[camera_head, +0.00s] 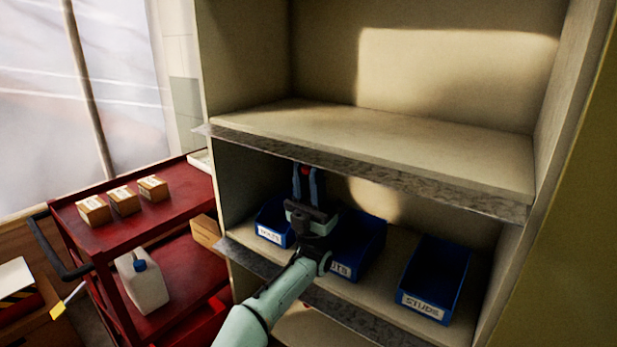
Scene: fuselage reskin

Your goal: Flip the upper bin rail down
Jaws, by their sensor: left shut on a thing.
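The upper bin rail (420,184) is a long grey metal strip along the front edge of the upper shelf. Its face lies at and below the shelf edge, and the shelf surface shows above it. My left gripper (306,172) reaches up from below to the underside of this rail, left of its middle. Its fingers are shut on a small red part just under the rail, which seems to belong to the rail; the exact contact is hard to see. My right gripper is out of view.
The upper shelf (390,138) is empty. Below stand blue bins, one marked STUDS (436,280), behind a lower rail (345,312). My left arm passes in front of the bins. A red cart (165,222) with boxes and a white jug (143,285) stands left.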

